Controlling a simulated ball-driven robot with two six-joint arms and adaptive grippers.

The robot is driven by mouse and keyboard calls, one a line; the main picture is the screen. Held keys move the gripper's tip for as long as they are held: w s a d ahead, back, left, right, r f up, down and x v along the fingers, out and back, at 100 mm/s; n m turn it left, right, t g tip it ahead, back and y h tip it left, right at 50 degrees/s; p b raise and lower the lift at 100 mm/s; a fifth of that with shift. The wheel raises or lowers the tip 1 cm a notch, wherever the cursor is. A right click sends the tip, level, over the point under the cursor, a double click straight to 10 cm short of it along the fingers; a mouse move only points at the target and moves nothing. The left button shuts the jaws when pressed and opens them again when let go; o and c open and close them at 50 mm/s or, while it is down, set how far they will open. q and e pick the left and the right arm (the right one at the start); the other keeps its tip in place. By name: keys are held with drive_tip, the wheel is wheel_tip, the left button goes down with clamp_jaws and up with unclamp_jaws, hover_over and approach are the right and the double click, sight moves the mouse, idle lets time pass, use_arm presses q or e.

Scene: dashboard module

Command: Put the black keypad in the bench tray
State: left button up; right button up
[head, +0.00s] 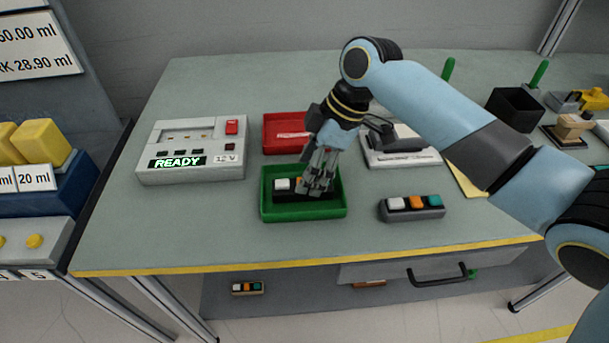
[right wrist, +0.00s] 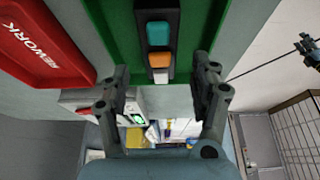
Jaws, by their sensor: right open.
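The black keypad (head: 282,196) with white, orange and teal buttons lies inside the green tray (head: 265,214) on the bench. My right gripper (head: 318,188) is open above the tray's right part and hides part of the keypad in the head view. In the right wrist view the keypad (right wrist: 158,48) shows its buttons in a row over the green tray floor. The open fingers (right wrist: 161,92) stand to either side of its near end with gaps between. I cannot tell the exact height of the fingertips. My left gripper is not in view.
A red tray (head: 275,143) marked REWORK stands behind the green one. A grey keypad (head: 412,210) lies to the right, and a tester reading READY (head: 190,175) stands to the left. Another keypad (head: 248,288) sits below the bench. Bare bench lies at front left.

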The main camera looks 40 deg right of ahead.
drive_tip(key=v, duration=0.9)
drive_tip(key=shift+d+r, duration=0.1)
drive_tip(key=shift+r, duration=0.05)
